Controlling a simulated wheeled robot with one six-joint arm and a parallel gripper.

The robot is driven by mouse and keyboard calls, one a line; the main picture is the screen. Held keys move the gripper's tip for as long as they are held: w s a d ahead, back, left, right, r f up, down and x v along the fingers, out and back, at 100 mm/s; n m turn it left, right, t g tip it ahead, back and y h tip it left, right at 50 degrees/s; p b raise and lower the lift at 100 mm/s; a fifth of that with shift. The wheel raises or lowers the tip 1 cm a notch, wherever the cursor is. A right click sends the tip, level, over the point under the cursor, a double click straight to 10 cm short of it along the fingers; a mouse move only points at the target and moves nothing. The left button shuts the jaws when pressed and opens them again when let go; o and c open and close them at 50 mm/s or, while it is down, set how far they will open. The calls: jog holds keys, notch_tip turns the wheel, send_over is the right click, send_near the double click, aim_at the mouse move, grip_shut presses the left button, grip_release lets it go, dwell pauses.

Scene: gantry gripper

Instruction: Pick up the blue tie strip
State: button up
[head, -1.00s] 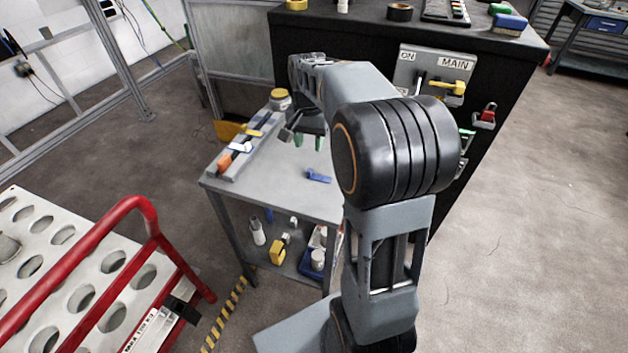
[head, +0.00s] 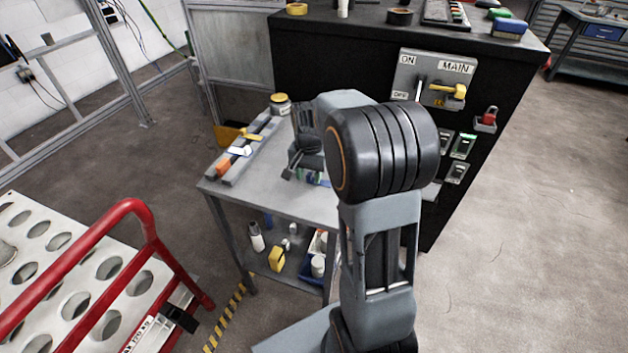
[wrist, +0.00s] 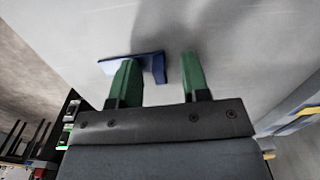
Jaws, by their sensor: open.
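The blue tie strip (wrist: 158,69) lies on the grey bench top. In the wrist view its thicker end shows between my two green fingers, and its long thin part runs to the left behind the left finger. My gripper (wrist: 159,60) is open, with one finger on each side of that end and nothing gripped. I cannot tell whether the fingertips touch the bench. In the head view my gripper (head: 313,178) is low over the bench and my arm hides most of the strip.
The bench (head: 265,193) has a grey rail with orange and white pieces (head: 240,150) along its left side and a yellow-lidded jar (head: 280,103) at the back. A black cabinet with a main switch panel (head: 432,80) stands behind. A red-railed cart (head: 140,215) is at lower left.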

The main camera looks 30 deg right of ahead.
grip_shut()
dwell(0.4)
